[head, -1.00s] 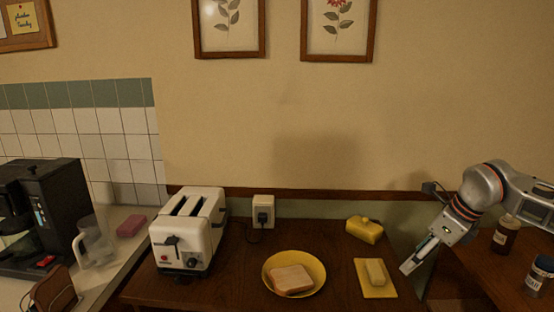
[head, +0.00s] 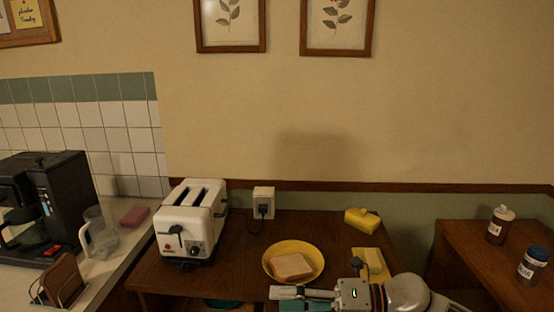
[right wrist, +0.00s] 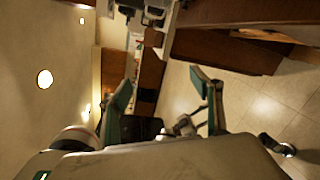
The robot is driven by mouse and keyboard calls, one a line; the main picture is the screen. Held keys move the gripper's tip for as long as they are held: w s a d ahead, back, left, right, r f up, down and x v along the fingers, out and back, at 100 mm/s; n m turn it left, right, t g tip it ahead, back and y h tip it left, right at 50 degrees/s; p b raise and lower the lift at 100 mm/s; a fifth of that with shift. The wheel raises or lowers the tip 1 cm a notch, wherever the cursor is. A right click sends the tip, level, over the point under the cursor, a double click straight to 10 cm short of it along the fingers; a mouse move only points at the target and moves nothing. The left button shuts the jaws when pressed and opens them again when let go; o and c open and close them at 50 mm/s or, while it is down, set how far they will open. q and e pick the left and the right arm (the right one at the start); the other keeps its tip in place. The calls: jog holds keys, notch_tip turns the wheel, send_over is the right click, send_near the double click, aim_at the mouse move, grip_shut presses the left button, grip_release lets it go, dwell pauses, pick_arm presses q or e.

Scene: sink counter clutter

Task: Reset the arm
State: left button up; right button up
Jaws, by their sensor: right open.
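My right gripper (head: 290,299) is at the bottom of the head view, its arm coming in from the lower right. It points left, in front of the yellow plate (head: 314,279) that holds a slice of bread (head: 292,267). In the right wrist view its two green-padded fingers (right wrist: 160,97) stand wide apart with nothing between them. My right arm covers part of the yellow butter dish base (head: 361,254) and the butter area. My left gripper is not in view.
A white toaster (head: 190,222) stands left of the plate, plugged into a wall outlet (head: 263,202). A yellow lid (head: 362,219) lies behind the dish base. Two jars, one brown (head: 499,226) and one blue-capped (head: 533,263), stand on the right table. A coffee maker (head: 68,205) is far left.

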jog(key=s+d+f+m+t+h, duration=0.1)
jog(key=d+f+m+t+h, duration=0.5)
jog(key=m, duration=0.8)
jog(key=s+d+f+m+t+h, duration=0.1)
jog(key=d+f+m+t+h, duration=0.2)
jog(key=d+f+m+t, duration=0.6)
jog(key=s+d+f+m+g+h, duration=0.2)
jog(key=s+f+m+g, duration=0.1)
jog(key=s+f+m, duration=0.3)
jog(key=s+d+f+m+g+h, duration=0.3)
jog(key=s+f+m, duration=0.3)
jog(key=s+f, duration=0.3)
notch_tip(320, 180, down, 3)
jog(key=shift+s+r+g, duration=0.15)
jog(key=shift+s+g, duration=0.2)
jog(key=shift+g, duration=0.05)
jog(key=shift+d, duration=0.1)
